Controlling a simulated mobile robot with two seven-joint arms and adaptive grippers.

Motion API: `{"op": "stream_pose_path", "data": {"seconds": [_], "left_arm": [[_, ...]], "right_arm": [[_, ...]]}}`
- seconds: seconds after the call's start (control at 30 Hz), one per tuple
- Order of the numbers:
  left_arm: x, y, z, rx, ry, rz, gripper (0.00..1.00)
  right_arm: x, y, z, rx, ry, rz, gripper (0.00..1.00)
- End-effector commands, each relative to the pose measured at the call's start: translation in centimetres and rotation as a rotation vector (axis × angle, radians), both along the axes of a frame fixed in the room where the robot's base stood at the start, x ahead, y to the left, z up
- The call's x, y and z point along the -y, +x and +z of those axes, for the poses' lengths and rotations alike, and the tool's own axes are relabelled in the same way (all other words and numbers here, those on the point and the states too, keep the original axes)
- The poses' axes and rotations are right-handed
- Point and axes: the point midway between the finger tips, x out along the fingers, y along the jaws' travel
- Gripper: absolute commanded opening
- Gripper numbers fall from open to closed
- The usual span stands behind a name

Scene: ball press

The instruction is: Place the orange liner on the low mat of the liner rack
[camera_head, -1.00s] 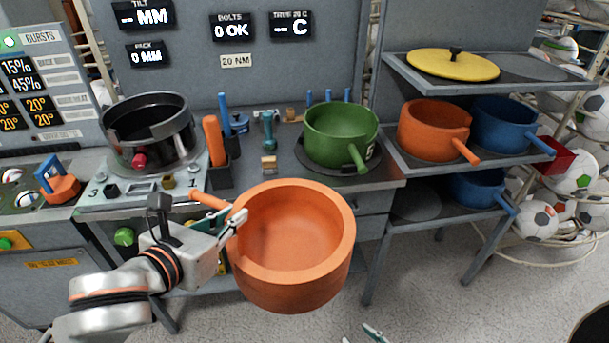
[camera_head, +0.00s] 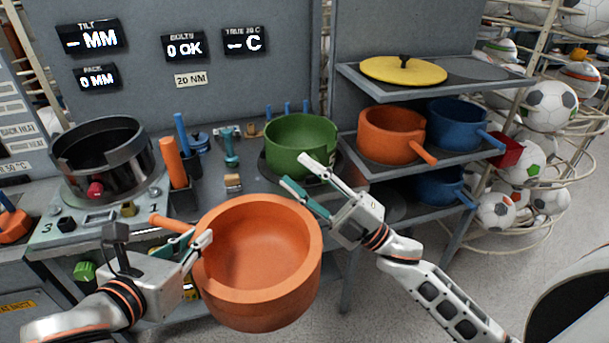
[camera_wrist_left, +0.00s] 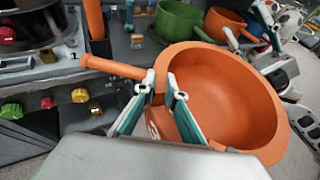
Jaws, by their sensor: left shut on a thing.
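The large orange liner (camera_head: 303,225), a round pot with a stick handle, hangs in front of the bench, its open top facing up and tilted towards me. My left gripper (camera_head: 203,245) is shut on its rim near the handle; the left wrist view shows the fingers (camera_wrist_left: 163,88) at the wall of the liner (camera_wrist_left: 235,105). My right gripper (camera_head: 298,174) is open and empty, in front of the green liner (camera_head: 290,140). The liner rack (camera_head: 345,80) stands at the right. Its low mat (camera_head: 397,208) is dark and partly hidden behind my right gripper and arm.
Another orange liner (camera_head: 388,133) and a blue one (camera_head: 456,122) stand on the middle shelf. A second blue liner (camera_head: 437,186) stands on the low shelf, right of the mat. A yellow lid (camera_head: 403,70) lies on top. The black press pot (camera_head: 100,160) is left.

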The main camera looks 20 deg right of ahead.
Motion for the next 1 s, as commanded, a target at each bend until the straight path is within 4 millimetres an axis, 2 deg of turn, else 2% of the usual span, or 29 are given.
{"op": "stream_pose_path", "data": {"seconds": [0.03, 0.1, 0.2, 0.37, 0.5, 0.7, 0.87, 1.0], "left_arm": [[0.0, 0.0, 0.2, 0.003, -0.005, 0.0, 0.0], [0.0, 0.0, 0.2, 0.003, -0.005, 0.0, 0.0], [0.0, 0.0, 0.2, 0.003, -0.005, 0.0, 0.0], [0.0, 0.0, 0.2, 0.003, -0.005, 0.0, 0.0], [0.0, 0.0, 0.2, 0.003, -0.005, 0.0, 0.0], [0.0, 0.0, 0.2, 0.003, -0.005, 0.0, 0.0], [0.0, 0.0, 0.2, 0.003, -0.005, 0.0, 0.0], [0.0, 0.0, 0.2, 0.003, -0.005, 0.0, 0.0]], "right_arm": [[-0.9, -0.4, 2.6, 0.118, -0.083, 0.031, 0.36], [-2.5, -0.9, 3.8, 0.26, -0.233, 0.057, 0.36], [-4.4, -1.5, 4.3, 0.46, -0.46, 0.084, 0.36], [-5.5, -1.8, 3.4, 0.772, -0.815, 0.127, 0.36], [-4.2, -1.3, 1.9, 1.01, -1.102, 0.171, 0.36], [-1.0, 0.0, 0.1, 1.227, -1.391, 0.23, 0.36], [0.5, 0.7, -0.4, 1.298, -1.493, 0.256, 0.36], [0.0, 0.9, -0.9, 1.31, -1.509, 0.264, 0.36]]}}
